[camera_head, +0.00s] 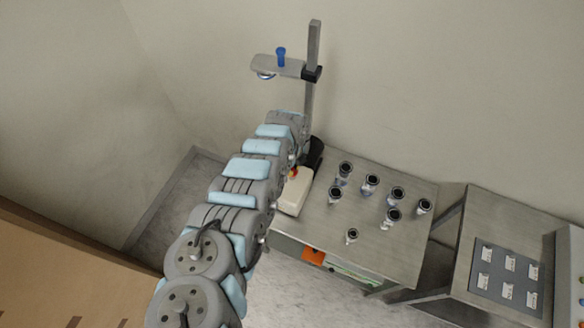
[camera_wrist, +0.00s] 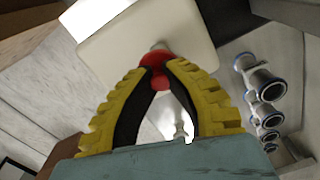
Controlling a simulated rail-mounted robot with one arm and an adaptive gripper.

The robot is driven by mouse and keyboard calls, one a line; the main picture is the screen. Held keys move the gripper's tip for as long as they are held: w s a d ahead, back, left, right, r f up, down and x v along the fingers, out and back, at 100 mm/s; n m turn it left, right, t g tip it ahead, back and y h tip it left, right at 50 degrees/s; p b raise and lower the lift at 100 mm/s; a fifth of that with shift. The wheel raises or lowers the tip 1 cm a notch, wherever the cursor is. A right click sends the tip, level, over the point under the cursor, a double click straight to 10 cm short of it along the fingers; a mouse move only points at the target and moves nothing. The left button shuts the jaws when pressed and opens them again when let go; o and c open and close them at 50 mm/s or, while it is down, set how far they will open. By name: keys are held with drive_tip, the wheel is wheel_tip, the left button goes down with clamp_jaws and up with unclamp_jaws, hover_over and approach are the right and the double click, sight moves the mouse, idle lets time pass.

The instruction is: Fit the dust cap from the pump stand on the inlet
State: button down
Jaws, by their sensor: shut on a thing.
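The red dust cap (camera_wrist: 154,61) is between the yellow fingertips of my gripper (camera_wrist: 158,72), which is shut on it. Behind it, a short grey stub (camera_wrist: 160,46) stands on a cream block (camera_wrist: 110,35). I cannot tell whether the cap touches the stub. In the head view a small red spot (camera_head: 294,173) shows beside my arm, over the cream block (camera_head: 296,194) at the table's left edge. My gripper is mostly hidden there. A raised bracket (camera_head: 285,67) on a post carries a blue-topped part (camera_head: 281,54) and a round metal flange (camera_head: 266,76) underneath; I cannot tell whether this is the inlet.
Several metal flanged fittings (camera_head: 369,184) stand on the grey table (camera_head: 375,243), and they show at the right of the wrist view (camera_wrist: 264,84). The post (camera_head: 313,45) rises behind my arm. A second table (camera_head: 510,226) at right bears a grey label panel (camera_head: 484,257).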

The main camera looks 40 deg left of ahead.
idle(0.3)
drive_tip(key=c, duration=1.1)
unclamp_jaws()
drive_tip(key=shift+r, duration=0.15)
wheel_tip(320, 180, up, 12)
drive_tip(key=shift+f, duration=0.2)
idle(0.6)
